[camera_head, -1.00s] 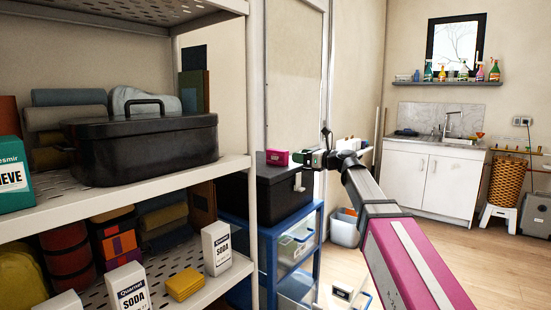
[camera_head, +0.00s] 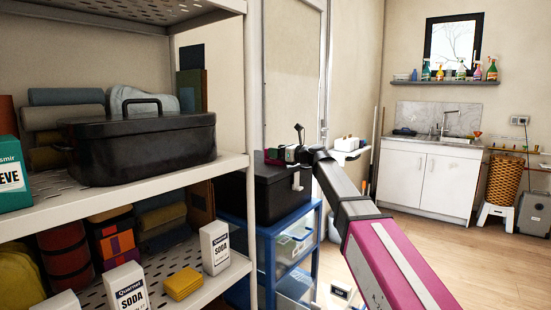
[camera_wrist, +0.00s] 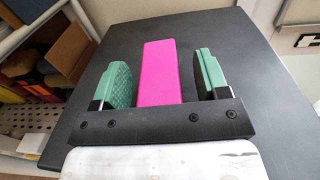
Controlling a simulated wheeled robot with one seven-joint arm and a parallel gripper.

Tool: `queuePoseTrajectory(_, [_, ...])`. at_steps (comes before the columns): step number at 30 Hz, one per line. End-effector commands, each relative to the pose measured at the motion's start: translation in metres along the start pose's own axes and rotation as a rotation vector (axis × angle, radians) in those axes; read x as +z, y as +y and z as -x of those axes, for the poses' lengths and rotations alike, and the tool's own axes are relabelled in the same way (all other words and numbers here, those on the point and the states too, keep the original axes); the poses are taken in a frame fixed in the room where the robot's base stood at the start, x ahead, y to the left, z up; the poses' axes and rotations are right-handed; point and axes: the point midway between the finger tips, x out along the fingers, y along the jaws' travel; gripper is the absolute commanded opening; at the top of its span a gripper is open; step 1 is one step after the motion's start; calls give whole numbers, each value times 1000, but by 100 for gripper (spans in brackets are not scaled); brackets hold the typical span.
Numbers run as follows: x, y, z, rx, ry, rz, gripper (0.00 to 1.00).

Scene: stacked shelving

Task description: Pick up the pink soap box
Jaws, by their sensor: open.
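The pink soap box (camera_wrist: 161,70) lies on the lid of a black case (camera_wrist: 260,100) in the wrist view. My gripper (camera_wrist: 163,78) is open, with one green finger on each side of the box. A gap shows between the box and each finger, wider on the right. The near end of the box is hidden behind the dark gripper bar. In the head view my gripper (camera_head: 283,155) is over the black case (camera_head: 285,190), and only a small part of the pink soap box (camera_head: 272,158) shows beside it.
The black case stands on a blue rack (camera_head: 268,245). A metal shelf (camera_head: 200,185) close on the left holds a black lidded box (camera_head: 145,148), soda boxes (camera_head: 215,247) and rolled cloths. Open floor lies to the right, before a white sink cabinet (camera_head: 428,180).

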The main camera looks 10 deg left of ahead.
Motion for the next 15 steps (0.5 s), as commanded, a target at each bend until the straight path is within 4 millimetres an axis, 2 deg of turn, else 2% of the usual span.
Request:
queuePoseTrajectory(6, [0, 0, -2, 0, 0, 0, 68])
queuePoseTrajectory(7, [0, 0, -2, 0, 0, 0, 62])
queuePoseTrajectory(9, [0, 0, -2, 0, 0, 0, 39])
queuePoseTrajectory(12, [0, 0, -2, 0, 0, 0, 12])
queuePoseTrajectory(15, [0, 0, -2, 0, 0, 0, 12])
